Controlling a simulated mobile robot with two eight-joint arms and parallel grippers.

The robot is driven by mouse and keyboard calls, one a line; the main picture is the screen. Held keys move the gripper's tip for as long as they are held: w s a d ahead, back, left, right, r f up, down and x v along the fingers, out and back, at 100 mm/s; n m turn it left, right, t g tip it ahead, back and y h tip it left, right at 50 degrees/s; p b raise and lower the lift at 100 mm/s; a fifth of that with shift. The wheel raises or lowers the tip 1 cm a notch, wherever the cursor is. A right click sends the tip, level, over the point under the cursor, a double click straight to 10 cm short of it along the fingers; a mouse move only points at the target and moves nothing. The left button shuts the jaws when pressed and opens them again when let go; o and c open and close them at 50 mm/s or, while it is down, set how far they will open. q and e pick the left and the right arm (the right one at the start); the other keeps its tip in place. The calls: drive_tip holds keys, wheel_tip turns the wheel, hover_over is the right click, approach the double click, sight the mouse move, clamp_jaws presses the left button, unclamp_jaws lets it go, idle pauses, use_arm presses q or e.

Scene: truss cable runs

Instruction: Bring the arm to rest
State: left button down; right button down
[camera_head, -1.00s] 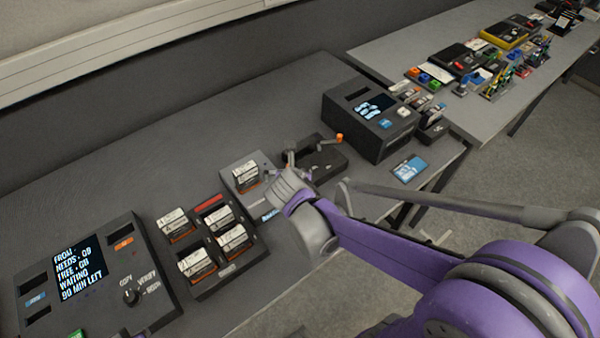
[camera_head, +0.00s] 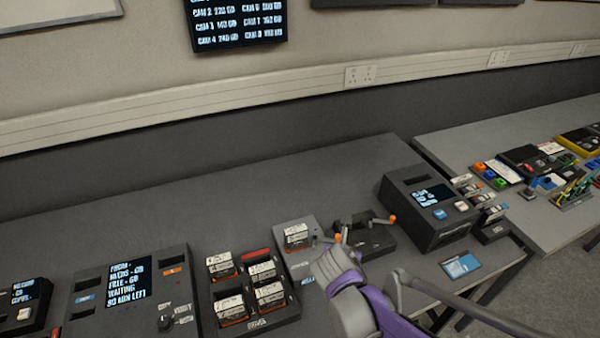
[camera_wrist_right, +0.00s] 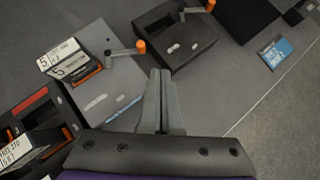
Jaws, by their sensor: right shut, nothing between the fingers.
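My right arm, purple and grey, reaches in from the lower right in the head view. Its gripper (camera_head: 338,250) hovers over the front part of the bench, by a light grey plate (camera_head: 291,228) that bears a labelled cartridge (camera_head: 297,236). In the right wrist view the gripper's fingers (camera_wrist_right: 160,76) are shut together with nothing between them, near the plate's right edge and a crank with an orange knob (camera_wrist_right: 140,46). My left gripper is not in view.
A dark box with an orange-knobbed crank (camera_head: 377,238) stands right of the plate. A cartridge tray (camera_head: 256,318) and a console with a screen (camera_head: 84,318) stand to the left. A dark device (camera_head: 408,196) stands at the right, a blue card (camera_head: 460,265) before it. The bench's back is clear.

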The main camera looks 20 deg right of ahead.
drive_tip(key=s+a+m+y, duration=0.3)
drive_tip(key=s+a+m, duration=0.2)
drive_tip(key=m, duration=0.9)
drive_tip(key=s+a+m+g+y, duration=0.1)
drive_tip(key=s+a+m+y, duration=0.2)
drive_tip(key=m, duration=1)
drive_tip(key=s+a, duration=0.3)
drive_tip(key=s, duration=0.2)
drive_tip(key=shift+s+f+m, duration=0.2)
drive_tip(key=shift+s+m, duration=0.2)
